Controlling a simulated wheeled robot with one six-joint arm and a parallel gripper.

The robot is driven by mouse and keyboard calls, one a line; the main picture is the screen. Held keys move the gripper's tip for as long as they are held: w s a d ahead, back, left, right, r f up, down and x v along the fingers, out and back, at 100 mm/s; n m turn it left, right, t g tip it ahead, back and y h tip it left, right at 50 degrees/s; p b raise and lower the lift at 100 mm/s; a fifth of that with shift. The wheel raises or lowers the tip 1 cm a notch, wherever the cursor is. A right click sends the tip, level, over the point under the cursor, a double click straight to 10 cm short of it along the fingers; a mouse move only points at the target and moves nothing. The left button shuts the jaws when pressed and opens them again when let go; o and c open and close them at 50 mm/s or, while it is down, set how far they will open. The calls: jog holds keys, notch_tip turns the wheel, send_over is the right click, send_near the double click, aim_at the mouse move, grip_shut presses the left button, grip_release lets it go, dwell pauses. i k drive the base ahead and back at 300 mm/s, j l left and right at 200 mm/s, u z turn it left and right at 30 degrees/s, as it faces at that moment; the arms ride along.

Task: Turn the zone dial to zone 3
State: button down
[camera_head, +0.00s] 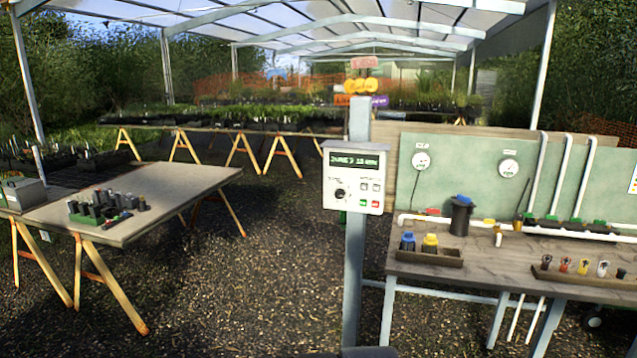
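A white control box (353,178) is mounted on a grey-blue post in the middle of the view. Its green display (354,160) carries small, blurred text that seems to read "ZONE 3 10 MIN", though I cannot be sure. The black zone dial (340,194) is at the lower left of the box face; its pointer position is too small to tell. Small white, green and red buttons (369,194) are to its right. My gripper is not in view.
The post (354,255) stands on gravel. A workbench (475,265) with pipes, gauges and fittings is at the right. A table (165,195) with dark pots is at the left. Open gravel (265,260) lies between table and post.

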aim_at(340, 193)
jog(key=i+l+u, duration=0.55)
jog(key=i+l, duration=0.25)
